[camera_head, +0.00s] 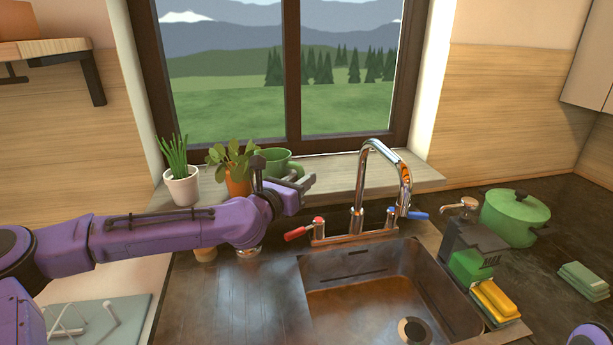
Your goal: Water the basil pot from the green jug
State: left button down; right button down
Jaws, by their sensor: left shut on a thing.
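The green jug (272,158) shows at the window sill, right of a leafy plant. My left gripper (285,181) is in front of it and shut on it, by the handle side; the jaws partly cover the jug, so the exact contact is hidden. The jug looks about upright. The leafy plant, which looks like the basil (232,156), grows in an orange pot (238,187) just left of the jug. My left wrist and the jaws cover part of that pot. My right gripper is out of view.
A white pot of chives (183,188) stands left on the sill. The tap (362,195) with red and blue levers rises behind the sink (375,295), right of my gripper. A green lidded pot (515,215) and sponges (495,300) are at the right.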

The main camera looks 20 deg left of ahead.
aim_at(283, 159)
pick_arm(q)
jog(key=a+r+n+p, duration=0.1)
jog(key=r+n, duration=0.1)
jog(key=a+r+n+p, duration=0.3)
jog(key=r+n+p, duration=0.1)
jog(key=shift+w+a+n, duration=0.2)
jog(key=shift+w+n, duration=0.05)
jog(key=shift+n, duration=0.05)
jog(key=shift+a+r+n, duration=0.1)
jog(key=shift+n, duration=0.2)
jog(key=shift+a+r+n+b, duration=0.35)
jog(key=shift+a+r+n, duration=0.15)
jog(key=shift+r+n, duration=0.35)
jog(key=shift+w+a+r+n, duration=0.2)
jog(key=shift+a+r+n, duration=0.35)
jog(key=shift+r+n, duration=0.25)
